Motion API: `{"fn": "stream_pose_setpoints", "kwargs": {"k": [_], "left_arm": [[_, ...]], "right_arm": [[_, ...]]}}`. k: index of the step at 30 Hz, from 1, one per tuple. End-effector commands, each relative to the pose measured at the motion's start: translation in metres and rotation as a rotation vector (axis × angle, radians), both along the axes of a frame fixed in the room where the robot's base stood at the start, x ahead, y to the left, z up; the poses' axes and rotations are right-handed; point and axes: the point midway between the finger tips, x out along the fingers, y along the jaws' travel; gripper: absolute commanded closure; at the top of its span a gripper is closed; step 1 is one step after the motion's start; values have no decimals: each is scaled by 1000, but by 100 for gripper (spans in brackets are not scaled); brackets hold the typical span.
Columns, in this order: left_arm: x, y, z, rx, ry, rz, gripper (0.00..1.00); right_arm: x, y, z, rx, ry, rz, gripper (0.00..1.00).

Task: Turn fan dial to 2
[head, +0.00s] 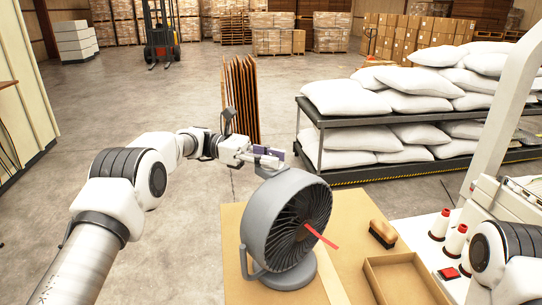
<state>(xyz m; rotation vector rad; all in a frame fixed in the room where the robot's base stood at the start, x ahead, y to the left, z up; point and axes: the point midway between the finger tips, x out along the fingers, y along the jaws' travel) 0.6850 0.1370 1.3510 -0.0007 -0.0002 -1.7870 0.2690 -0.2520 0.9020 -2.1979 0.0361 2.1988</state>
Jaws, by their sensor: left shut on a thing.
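The grey round fan (287,221) stands on the tan board on the table, its grille turned to the right. A red ribbon (321,236) sticks out from the grille to the right. My left gripper (266,158) is at the upper back edge of the fan housing, its fingers close together. It is shut on what seems to be the fan dial. The dial, its marks and its setting are hidden by the fingers and housing. My right arm shows at the lower right, but its gripper is out of view.
A brush (383,233) and an open shallow box (405,280) are right of the fan. Thread spools (440,224) and a red square item (449,273) lie further right. A rack (345,121) of white pillows stands behind. Floor is clear at left.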

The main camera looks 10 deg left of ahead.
Motion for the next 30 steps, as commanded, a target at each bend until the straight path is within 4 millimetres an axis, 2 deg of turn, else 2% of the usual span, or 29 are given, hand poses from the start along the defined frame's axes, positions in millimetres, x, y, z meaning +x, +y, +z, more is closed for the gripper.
{"fn": "stream_pose_setpoints", "kwargs": {"k": [4, 5, 6, 7, 16, 19, 30], "left_arm": [[0, 0, 0, -1, 0, 0, 100], [0, 0, 0, -1, 0, 0, 69], [0, 0, 0, -1, 0, 0, 55], [0, 0, 0, 0, 0, 0, 47], [0, 0, 1, 0, 0, 1, 47], [0, 0, 9, 0, -1, 1, 47], [1, -1, 86, 1, -4, 1, 47]], "right_arm": [[0, 0, 0, 0, 0, 0, 100], [0, 0, 0, 0, 0, 0, 100], [0, 0, 0, 0, 0, 0, 100], [0, 0, 0, 0, 0, 0, 100], [0, 0, 0, 0, 0, 0, 100], [0, 0, 0, 0, 0, 0, 100], [0, 0, 0, 0, 0, 0, 100]]}}
